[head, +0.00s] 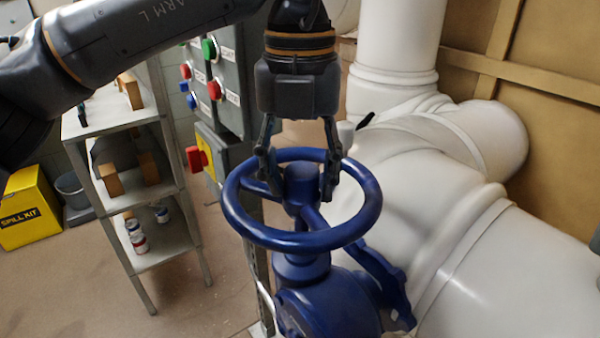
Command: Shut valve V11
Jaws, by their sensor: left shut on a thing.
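A blue valve (325,305) with a round blue handwheel (300,241) stands in the middle of the head view, beside white pipework. No V11 tag is readable on it. My left gripper (300,188) points down from above the wheel. Its two fingers reach inside the rim, one on each side of the raised centre hub, and are shut on it. The fingertips are partly lost among the spokes. My right gripper is not in view.
Large white pipes (510,270) fill the right side close to the wheel. A grey control panel (228,75) with coloured buttons stands behind. A metal shelf (150,125) and a yellow spill kit box (28,207) are at left. Open floor (80,290) lies at lower left.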

